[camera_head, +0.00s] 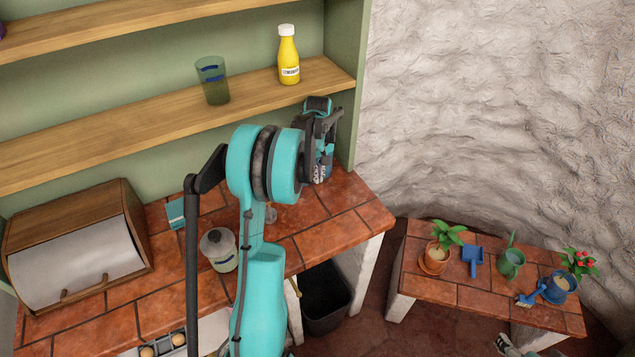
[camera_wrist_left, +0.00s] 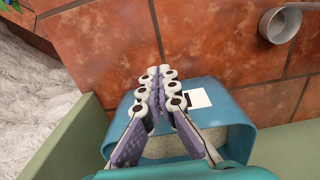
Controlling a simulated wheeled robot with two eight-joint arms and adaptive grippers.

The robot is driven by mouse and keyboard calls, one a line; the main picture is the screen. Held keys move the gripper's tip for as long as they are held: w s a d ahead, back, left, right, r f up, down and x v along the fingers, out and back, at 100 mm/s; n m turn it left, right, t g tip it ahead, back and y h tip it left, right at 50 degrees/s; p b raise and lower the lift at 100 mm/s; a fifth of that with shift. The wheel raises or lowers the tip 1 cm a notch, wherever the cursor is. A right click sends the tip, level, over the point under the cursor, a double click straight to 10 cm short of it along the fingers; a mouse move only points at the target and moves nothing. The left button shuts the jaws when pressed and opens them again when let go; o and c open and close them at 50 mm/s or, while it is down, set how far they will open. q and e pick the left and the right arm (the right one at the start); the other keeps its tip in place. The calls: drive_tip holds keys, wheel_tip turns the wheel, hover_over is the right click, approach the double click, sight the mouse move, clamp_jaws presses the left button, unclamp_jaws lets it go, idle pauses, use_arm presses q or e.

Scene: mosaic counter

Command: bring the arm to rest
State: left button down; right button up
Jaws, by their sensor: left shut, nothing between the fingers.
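My left arm rises in the middle of the head view, and its gripper (camera_head: 318,172) hangs in front of the lower shelf's right end, above the counter. In the left wrist view, the two purple-padded fingers of this gripper (camera_wrist_left: 160,74) meet at their tips, shut with nothing between them. Terracotta tiles lie beyond the fingertips. My right gripper is in neither view.
The wooden shelf (camera_head: 120,124) holds a green glass (camera_head: 212,82) and a yellow bottle (camera_head: 288,58). A bread box (camera_head: 75,245) and a lidded jar (camera_head: 219,250) stand on the tiled counter (camera_head: 345,205). A low bench (camera_head: 455,292) with potted plants is right.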

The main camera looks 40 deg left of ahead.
use_arm(q)
wheel_tip(320, 180, up, 4)
drive_tip(key=shift+r+p, duration=0.25)
drive_tip(key=shift+p, duration=0.1)
drive_tip(key=s+d+r+m+t+b, duration=0.1)
drive_tip(key=s+d+r+m+b, duration=0.15)
drive_tip(key=d, duration=0.55)
drive_tip(key=s+d+r+m+t+b, duration=0.1)
drive_tip(key=s+d+r+m+t, duration=0.2)
drive_tip(key=d, duration=0.5)
drive_tip(key=s+d+f+m+t+b, duration=0.1)
drive_tip(key=s+d+f+m, duration=0.1)
drive_tip(key=s+d+m, duration=0.2)
drive_tip(key=s+d+f+m+t+b, duration=0.2)
drive_tip(key=s+d+f+m, duration=0.1)
drive_tip(key=s+d, duration=0.6)
drive_tip(key=shift+s+d+f+m, duration=0.2)
drive_tip(key=shift+s+m, duration=0.1)
drive_tip(key=shift+m, duration=0.15)
